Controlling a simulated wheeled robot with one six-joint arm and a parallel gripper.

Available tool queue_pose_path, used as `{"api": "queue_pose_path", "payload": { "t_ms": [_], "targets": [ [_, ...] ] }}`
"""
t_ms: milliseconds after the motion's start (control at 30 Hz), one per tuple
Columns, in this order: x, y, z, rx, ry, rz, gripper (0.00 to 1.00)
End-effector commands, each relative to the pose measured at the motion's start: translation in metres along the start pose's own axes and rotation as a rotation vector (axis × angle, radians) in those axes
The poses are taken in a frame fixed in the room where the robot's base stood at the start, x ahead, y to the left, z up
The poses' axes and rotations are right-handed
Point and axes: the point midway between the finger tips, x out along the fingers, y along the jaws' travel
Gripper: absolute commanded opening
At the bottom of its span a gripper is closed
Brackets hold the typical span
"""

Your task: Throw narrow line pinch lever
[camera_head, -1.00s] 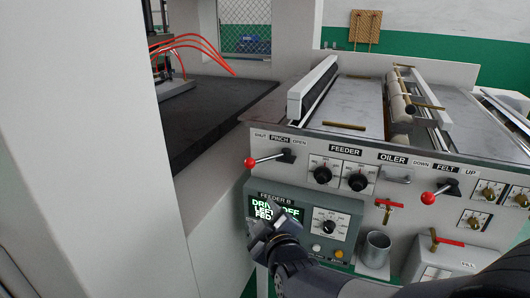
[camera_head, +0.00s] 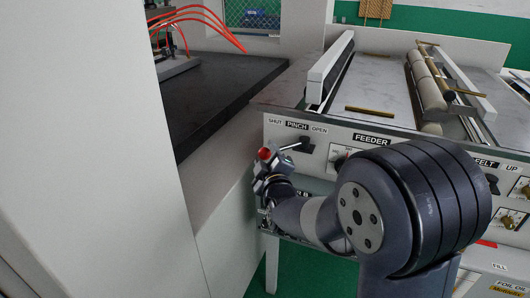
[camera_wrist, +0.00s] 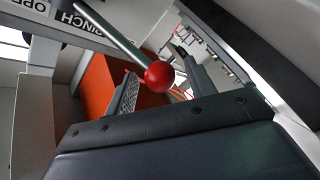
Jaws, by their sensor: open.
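The pinch lever (camera_head: 290,147) has a metal shaft and a red ball knob (camera_head: 264,153). It sticks out to the left from its black pivot under the PINCH label, towards the SHUT side. My gripper (camera_head: 265,166) is at the knob, just below and around it. In the wrist view the red knob (camera_wrist: 159,75) lies between the two open fingers of my gripper (camera_wrist: 156,66), with a gap on at least one side. Whether either finger touches it I cannot tell. The lever shaft (camera_wrist: 108,32) runs up and left from the knob.
My arm hides much of the feeder panel (camera_head: 340,130), including the FEEDER B display and most knobs. A white cabinet wall (camera_head: 90,150) stands close at left. The felt lever's pivot (camera_head: 492,184) shows at right; its red knob is hidden. Rollers (camera_head: 428,82) lie on top.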

Motion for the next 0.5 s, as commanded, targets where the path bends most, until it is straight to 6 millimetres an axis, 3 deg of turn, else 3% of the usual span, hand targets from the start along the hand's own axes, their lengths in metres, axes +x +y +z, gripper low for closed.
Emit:
{"api": "queue_pose_path", "payload": {
  "t_ms": [200,500],
  "targets": [
    [0.015,0.0,0.0,0.001,0.0,0.001,0.52],
    [0.016,0.0,0.0,0.001,0.0,0.001,0.51]
  ]
}}
